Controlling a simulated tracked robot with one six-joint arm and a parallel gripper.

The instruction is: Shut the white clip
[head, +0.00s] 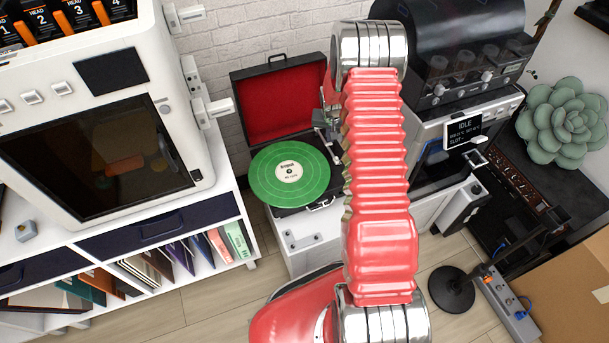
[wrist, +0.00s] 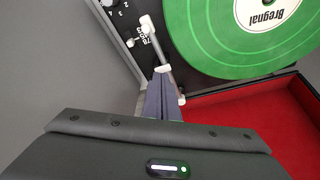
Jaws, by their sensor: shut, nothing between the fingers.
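A record player (head: 292,205) with a green record (head: 291,172) stands open in the head view; the record also fills the top right of the wrist view (wrist: 235,35). Its tonearm (wrist: 163,52) is a thin grey rod with small white parts. One white piece (wrist: 148,26) at its upper end may be the white clip; I cannot tell whether it is open or closed. My gripper (wrist: 162,72) is shut and empty, its tips beside or over the tonearm; contact is unclear. In the head view my red arm hides much of the player's right side.
The player's raised red-lined lid (head: 285,100) stands behind the record. A white cabinet machine (head: 60,105) with white side fittings (head: 215,108) is at left. A black and white machine (head: 465,125) with an IDLE display is at right.

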